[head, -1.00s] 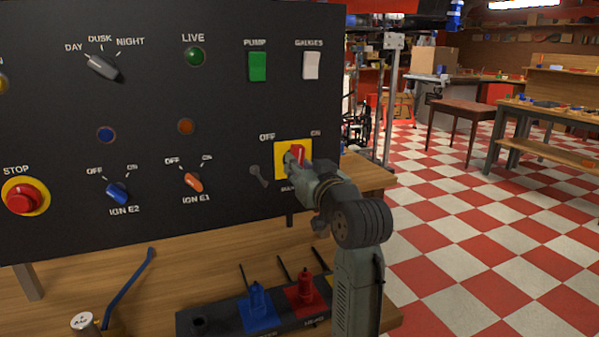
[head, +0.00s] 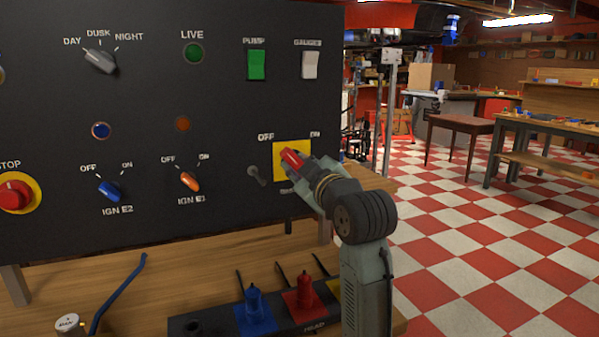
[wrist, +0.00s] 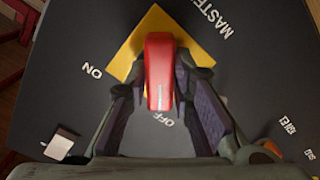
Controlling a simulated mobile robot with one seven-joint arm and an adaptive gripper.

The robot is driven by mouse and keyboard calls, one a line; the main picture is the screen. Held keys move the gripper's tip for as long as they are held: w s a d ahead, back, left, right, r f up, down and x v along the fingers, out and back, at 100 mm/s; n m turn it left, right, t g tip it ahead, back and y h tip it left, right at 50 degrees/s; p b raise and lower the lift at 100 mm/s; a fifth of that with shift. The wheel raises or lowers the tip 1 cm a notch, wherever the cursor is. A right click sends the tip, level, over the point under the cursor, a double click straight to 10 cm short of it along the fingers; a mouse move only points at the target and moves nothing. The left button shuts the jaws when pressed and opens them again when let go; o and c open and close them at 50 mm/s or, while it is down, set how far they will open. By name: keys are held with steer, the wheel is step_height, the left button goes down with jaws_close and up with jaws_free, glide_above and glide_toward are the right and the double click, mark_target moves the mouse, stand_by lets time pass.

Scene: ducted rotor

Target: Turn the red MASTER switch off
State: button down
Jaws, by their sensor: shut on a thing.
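The red MASTER switch handle (head: 291,158) sits on a yellow plate (head: 304,147) at the lower right of the black panel. In the head view it tilts up and left, towards the OFF label. My gripper (head: 308,170) reaches it from the right and front. In the wrist view the red handle (wrist: 159,65) stands between my two fingers, which are shut on it. There its end lies by the OFF label (wrist: 162,119), and the ON label (wrist: 92,71) is off to the left. The gripper hides part of the plate and the handle's base.
The orange IGN E1 knob (head: 189,181) and blue IGN E2 knob (head: 109,190) are further left. A dark rack with blue (head: 254,308) and red (head: 304,291) pieces stands on the bench below my arm.

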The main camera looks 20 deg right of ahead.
steer(key=shift+n, duration=0.5)
steer(key=c, duration=1.4)
jaws_free()
steer(key=s, duration=1.2)
steer(key=shift+d, duration=0.2)
